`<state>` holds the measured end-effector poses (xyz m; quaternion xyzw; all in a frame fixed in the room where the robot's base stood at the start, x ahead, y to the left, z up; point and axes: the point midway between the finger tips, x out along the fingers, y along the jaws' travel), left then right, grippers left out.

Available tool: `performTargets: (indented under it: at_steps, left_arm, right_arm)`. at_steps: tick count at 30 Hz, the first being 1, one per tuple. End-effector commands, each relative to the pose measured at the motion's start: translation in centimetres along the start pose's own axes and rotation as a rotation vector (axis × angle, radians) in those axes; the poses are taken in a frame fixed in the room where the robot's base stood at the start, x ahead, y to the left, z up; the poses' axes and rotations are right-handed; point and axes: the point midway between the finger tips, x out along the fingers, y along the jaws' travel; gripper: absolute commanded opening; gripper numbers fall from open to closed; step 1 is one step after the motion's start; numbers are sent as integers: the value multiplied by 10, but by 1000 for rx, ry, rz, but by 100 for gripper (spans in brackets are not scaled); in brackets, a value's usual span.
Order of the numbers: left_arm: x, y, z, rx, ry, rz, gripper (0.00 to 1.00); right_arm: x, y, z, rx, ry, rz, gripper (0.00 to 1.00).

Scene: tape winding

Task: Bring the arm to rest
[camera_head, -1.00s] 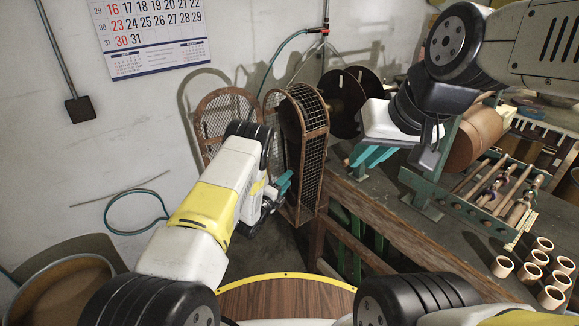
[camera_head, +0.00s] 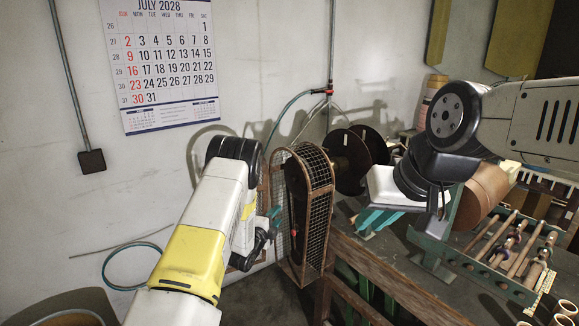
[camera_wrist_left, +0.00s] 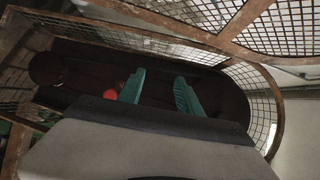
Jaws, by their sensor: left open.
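My left arm reaches in from the left of the head view, white with a yellow band. My left gripper (camera_head: 272,217) hangs beside the rusty mesh belt guard (camera_head: 317,200), its fingers partly hidden by the wrist. In the left wrist view, the two teal fingers (camera_wrist_left: 158,90) are apart with nothing held between them, in front of the guard's dark interior. My right gripper (camera_head: 376,219) is above the workbench, below its white body; its teal fingers show, but their gap is unclear.
The workbench (camera_head: 400,290) carries a green rack (camera_head: 475,265) with wooden rods and several small cups at the right. Dark round discs (camera_head: 350,160) stand behind the guard. A wall calendar (camera_head: 160,60) and a teal hose loop (camera_head: 108,270) are at left. A red knob (camera_wrist_left: 110,94) shows inside the guard.

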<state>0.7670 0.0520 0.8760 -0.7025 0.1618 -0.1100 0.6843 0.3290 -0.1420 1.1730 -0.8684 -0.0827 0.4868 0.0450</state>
Motion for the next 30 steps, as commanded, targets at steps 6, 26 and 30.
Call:
performTargets:
  at_steps: [6,26,30]
  left_arm:
    - [-11,-101,39,-292,-167,110,42]
    - [-243,-274,4,-1236,-572,396,42]
    - [-314,-282,-26,-1409,-662,459,42]
  right_arm:
    - [0,0,0,0,0,0,18]
    - [0,0,0,0,0,0,18]
    - [0,0,0,0,0,0,18]
